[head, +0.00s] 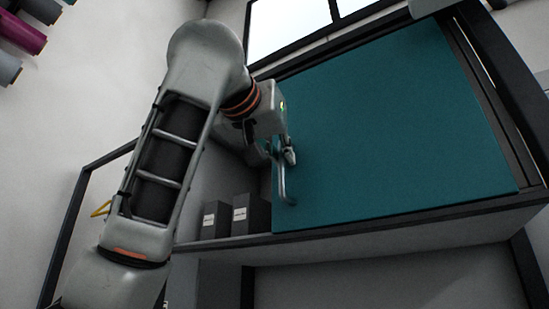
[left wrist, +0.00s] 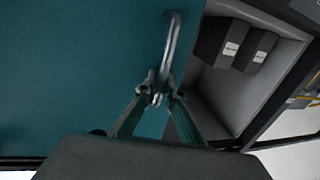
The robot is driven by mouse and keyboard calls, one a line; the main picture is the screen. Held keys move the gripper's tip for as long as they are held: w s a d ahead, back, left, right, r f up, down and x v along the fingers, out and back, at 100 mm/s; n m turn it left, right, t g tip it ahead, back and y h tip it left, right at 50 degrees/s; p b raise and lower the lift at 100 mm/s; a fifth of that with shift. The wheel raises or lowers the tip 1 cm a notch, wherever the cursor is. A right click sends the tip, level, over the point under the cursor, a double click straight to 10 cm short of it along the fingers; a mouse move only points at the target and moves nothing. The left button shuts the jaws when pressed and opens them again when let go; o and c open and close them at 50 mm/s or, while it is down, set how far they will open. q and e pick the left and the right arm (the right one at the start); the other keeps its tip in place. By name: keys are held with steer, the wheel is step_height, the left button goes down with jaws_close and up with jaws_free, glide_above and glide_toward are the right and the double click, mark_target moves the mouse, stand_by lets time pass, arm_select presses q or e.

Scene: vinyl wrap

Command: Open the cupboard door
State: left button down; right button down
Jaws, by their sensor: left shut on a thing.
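The teal cupboard door (head: 400,130) fills the middle and right of the head view. It also covers the left of the left wrist view (left wrist: 70,70). A metal bar handle (head: 282,186) stands near the door's left edge and shows in the left wrist view (left wrist: 172,40). My left gripper (head: 283,152) is shut on the handle, with its fingertips (left wrist: 156,97) around the bar in the left wrist view. The fingers partly hide the gripped stretch of handle. Left of the door, part of the cupboard inside is exposed. My right gripper is not in view.
Two dark labelled boxes (head: 250,214) stand in the exposed compartment beside the door; they also show in the left wrist view (left wrist: 228,42). A dark frame (head: 75,215) stands at the left. Coloured rolls (head: 22,33) hang on the upper left wall.

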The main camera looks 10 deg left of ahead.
arm_select(q)
steer(key=shift+s+d+r, duration=0.1)
steer(key=shift+s+d, duration=0.1)
steer(key=shift+d, duration=0.3)
steer(key=shift+s+d, duration=0.2)
steer(key=shift+d, duration=0.3)
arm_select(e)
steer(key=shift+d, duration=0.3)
arm_select(q)
steer(key=c, duration=2.2)
jaws_free()
steer(key=shift+d, duration=0.15)
steer(key=shift+o, duration=0.2)
steer(key=shift+s+d, duration=0.1)
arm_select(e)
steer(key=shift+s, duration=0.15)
arm_select(q)
steer(key=shift+a, duration=0.2)
steer(key=s, duration=0.7)
steer(key=shift+s+a, duration=0.2)
steer(key=shift+a, duration=0.25)
